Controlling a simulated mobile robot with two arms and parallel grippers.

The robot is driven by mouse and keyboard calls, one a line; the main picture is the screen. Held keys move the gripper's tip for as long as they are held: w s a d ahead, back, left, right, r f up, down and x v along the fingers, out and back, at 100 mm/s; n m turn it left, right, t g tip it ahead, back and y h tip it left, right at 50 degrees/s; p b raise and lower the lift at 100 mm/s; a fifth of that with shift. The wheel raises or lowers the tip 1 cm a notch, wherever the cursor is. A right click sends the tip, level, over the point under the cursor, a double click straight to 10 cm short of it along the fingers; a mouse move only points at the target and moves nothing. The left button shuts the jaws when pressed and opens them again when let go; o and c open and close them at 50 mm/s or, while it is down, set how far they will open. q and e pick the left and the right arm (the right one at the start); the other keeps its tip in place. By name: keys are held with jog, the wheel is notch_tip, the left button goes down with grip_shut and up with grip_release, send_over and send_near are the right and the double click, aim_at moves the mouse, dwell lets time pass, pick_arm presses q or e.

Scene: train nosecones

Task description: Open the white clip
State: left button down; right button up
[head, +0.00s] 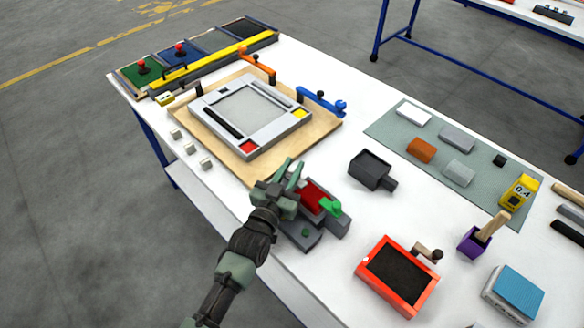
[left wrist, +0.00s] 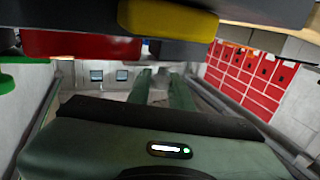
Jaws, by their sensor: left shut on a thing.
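I cannot pick out a white clip with certainty in either view. My left gripper (head: 293,172) comes in from the bottom left in the head view, beside a grey fixture with a red inside (head: 314,197) and a green knob (head: 331,206). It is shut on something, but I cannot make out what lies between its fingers. In the left wrist view the green fingers (left wrist: 160,88) point away, with blurred yellow (left wrist: 168,17) and red (left wrist: 80,45) parts close by at the top. My right gripper is in neither view.
A grey frame (head: 207,107) lies on a wooden board (head: 285,141) with orange (head: 258,66) and blue (head: 320,101) clamps at its edges. A dark grey box (head: 370,169), a red-framed tray (head: 374,291) and a purple holder (head: 470,243) stand to the right. Small white blocks (head: 190,148) line the left edge.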

pick_arm(q)
jog(key=shift+w+a, duration=0.65)
jog(key=c, duration=1.3)
grip_release()
jog(key=shift+s, duration=0.15)
jog(key=b+v, duration=0.1)
jog(key=v, duration=0.5)
jog(key=shift+s+a+f+b, duration=0.1)
jog(key=shift+b, duration=0.2)
jog(key=shift+s+a, duration=0.2)
jog(key=shift+s, duration=0.4)
jog(key=shift+s, duration=0.1)
